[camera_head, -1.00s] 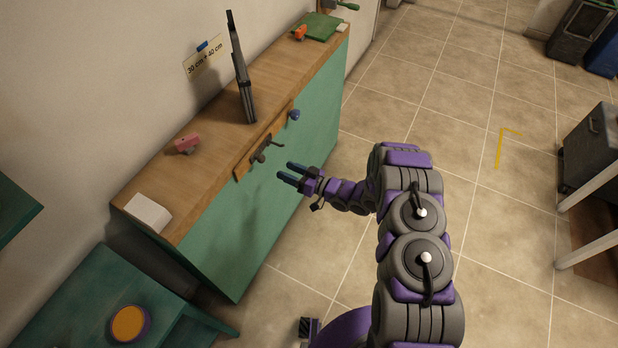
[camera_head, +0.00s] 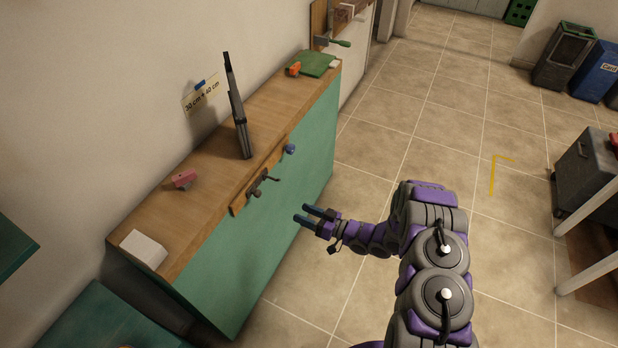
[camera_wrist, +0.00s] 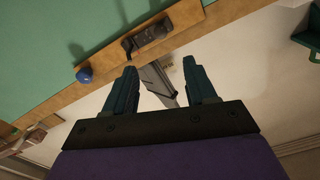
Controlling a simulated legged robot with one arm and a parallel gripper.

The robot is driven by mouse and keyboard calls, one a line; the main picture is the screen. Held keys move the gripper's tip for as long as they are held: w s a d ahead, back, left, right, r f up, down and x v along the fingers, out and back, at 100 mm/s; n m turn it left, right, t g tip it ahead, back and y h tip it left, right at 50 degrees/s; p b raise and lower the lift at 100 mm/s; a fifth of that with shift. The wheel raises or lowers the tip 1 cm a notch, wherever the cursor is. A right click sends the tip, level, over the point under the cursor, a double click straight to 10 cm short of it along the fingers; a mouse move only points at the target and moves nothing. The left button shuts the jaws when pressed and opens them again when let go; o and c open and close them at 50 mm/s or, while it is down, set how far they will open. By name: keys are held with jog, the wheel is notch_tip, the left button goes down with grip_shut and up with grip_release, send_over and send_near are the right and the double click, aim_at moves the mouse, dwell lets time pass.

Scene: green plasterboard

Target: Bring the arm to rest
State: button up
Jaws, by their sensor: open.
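My gripper (camera_head: 308,214) is open and empty, at the end of my purple and grey arm (camera_head: 432,250). In the head view it hangs in the air in front of the green bench (camera_head: 262,222), pointing left toward its front. In the wrist view the two teal fingers (camera_wrist: 156,92) stand apart with nothing held between them. Behind them show the wooden strip (camera_wrist: 110,60), a blue knob (camera_wrist: 84,75) and a dark clamp part (camera_wrist: 148,36) on the bench front. The arm is partly bent, with its base cut off by the frame.
On the wooden top stand a grey upright piece (camera_head: 238,115), a pink object (camera_head: 183,179), a white block (camera_head: 143,249) and an orange tool (camera_head: 294,69) by a green mat (camera_head: 316,63). A dark cabinet (camera_head: 585,170) stands right. Tiled floor (camera_head: 400,130) between is clear.

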jog(key=w+d+r+m+t+h, duration=0.1)
jog(key=w+d+r+t+h, duration=0.1)
jog(key=w+d+r+h, duration=0.85)
jog(key=s+d+r+m+g+h, duration=0.1)
jog(key=s+d+r+m+h, duration=0.4)
jog(key=d+r, duration=0.6)
jog(key=s+d+r+m+g+h, duration=0.1)
jog(key=s+r+g, duration=0.15)
jog(key=s, duration=0.75)
jog(key=s+d+r+m+g+h, duration=0.15)
jog(key=s+r, duration=0.25)
jog(key=s, duration=0.6)
jog(key=s+r+m+g, duration=0.1)
jog(key=s+r+g, duration=0.2)
jog(key=s, duration=0.7)
jog(key=s+a+r+g, duration=0.1)
jog(key=s+a, duration=0.1)
jog(key=s, duration=0.5)
jog(key=s+a+r+g+y, duration=0.1)
jog(key=s+a, duration=0.2)
jog(key=s, duration=0.5)
jog(key=shift+r+g, duration=0.15)
jog(key=shift+g, duration=0.15)
